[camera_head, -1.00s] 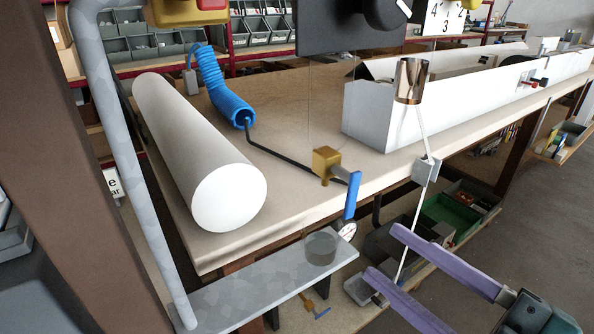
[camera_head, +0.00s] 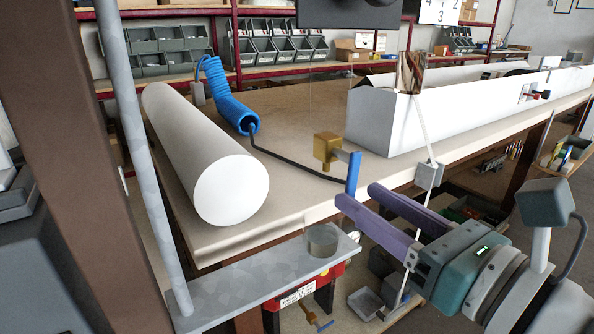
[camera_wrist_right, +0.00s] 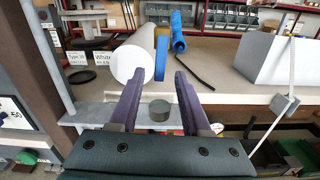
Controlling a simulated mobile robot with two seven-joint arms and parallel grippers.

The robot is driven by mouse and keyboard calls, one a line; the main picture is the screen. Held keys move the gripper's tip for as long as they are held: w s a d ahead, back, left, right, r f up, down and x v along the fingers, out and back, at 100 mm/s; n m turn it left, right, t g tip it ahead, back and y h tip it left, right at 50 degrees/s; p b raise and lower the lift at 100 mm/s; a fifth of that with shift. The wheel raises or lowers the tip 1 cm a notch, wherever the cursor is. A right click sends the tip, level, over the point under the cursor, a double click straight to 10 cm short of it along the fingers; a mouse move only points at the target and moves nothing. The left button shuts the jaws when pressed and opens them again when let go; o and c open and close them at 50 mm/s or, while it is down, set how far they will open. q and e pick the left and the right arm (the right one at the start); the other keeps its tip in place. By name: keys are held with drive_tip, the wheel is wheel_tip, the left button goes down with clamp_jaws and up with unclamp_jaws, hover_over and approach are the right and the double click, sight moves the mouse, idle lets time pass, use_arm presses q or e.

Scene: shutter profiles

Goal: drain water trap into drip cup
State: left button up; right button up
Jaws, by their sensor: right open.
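A short grey cylindrical cup (camera_head: 321,240) stands on a grey metal shelf plate (camera_head: 240,283) below the bench's front edge. It also shows between my right fingers in the wrist view (camera_wrist_right: 159,111). A brass block (camera_head: 326,147) with an upright blue lever (camera_head: 354,174) is at the bench edge. A small brass cock with a blue handle (camera_head: 310,316) hangs under the plate. I cannot tell which part is the water trap. My right gripper (camera_head: 361,197) is open and empty, its purple fingers just right of and above the cup, near the blue lever. My left gripper is out of view.
A white roll (camera_head: 205,160) and a blue coiled hose (camera_head: 232,105) lie on the bench (camera_head: 290,185). A long white box profile (camera_head: 420,125) runs along the right. A thin white post (camera_head: 422,128) stands close to my right gripper. A grey upright pipe (camera_head: 140,150) rises at left.

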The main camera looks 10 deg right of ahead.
sight(352, 192)
drive_tip(key=shift+x, duration=1.85)
clamp_jaws()
